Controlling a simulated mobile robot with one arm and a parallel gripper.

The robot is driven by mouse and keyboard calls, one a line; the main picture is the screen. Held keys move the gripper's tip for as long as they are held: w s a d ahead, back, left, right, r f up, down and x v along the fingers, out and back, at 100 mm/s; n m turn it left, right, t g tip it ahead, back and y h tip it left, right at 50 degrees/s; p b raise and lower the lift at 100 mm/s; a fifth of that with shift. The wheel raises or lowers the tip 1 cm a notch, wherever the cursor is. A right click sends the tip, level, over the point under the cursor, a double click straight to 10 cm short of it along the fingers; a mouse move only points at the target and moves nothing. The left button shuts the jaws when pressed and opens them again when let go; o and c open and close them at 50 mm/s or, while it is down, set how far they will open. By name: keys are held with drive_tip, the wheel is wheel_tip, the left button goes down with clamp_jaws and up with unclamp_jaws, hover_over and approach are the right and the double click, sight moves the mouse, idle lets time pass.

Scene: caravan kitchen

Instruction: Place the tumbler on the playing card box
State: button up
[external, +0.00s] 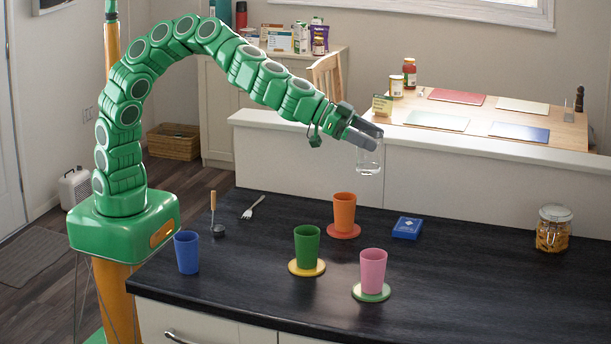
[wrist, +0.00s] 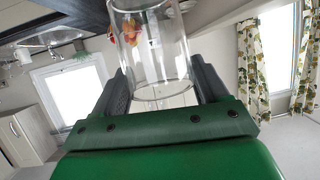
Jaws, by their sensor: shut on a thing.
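A clear glass tumbler (external: 369,158) is held in my gripper (external: 366,136), high above the dark counter. In the wrist view the tumbler (wrist: 153,60) stands between the two fingers of my gripper (wrist: 155,85), which are shut on its sides. The blue playing card box (external: 407,228) lies flat on the counter, below and to the right of the tumbler in the external view. Nothing lies on top of the box. The box is not visible in the wrist view.
An orange cup (external: 344,210) on a red coaster, a green cup (external: 307,246) on a yellow coaster and a pink cup (external: 373,270) on a green coaster stand near the box. A jar (external: 552,228) stands at right, a blue cup (external: 187,252) at left. A low white partition (external: 450,185) runs behind.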

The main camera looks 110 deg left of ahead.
drive_tip(key=s+a+n+g+y, duration=0.6)
drive_tip(key=a+n+y, duration=0.4)
drive_tip(key=a+n, duration=0.1)
drive_tip(key=shift+w+a+f, duration=0.25)
drive_tip(key=shift+w+f, duration=2.1)
drive_tip(key=shift+f, duration=0.75)
drive_tip(key=shift+w+a+f, duration=0.25)
drive_tip(key=shift+w+f, duration=2.15)
drive_tip(key=shift+f, duration=0.75)
drive_tip(key=shift+w+a+f, duration=0.25)
drive_tip(key=shift+w+f, duration=2.1)
drive_tip(key=shift+f, duration=0.75)
drive_tip(key=shift+f, duration=0.15)
drive_tip(key=o, duration=1.6)
drive_tip(key=shift+o, duration=0.2)
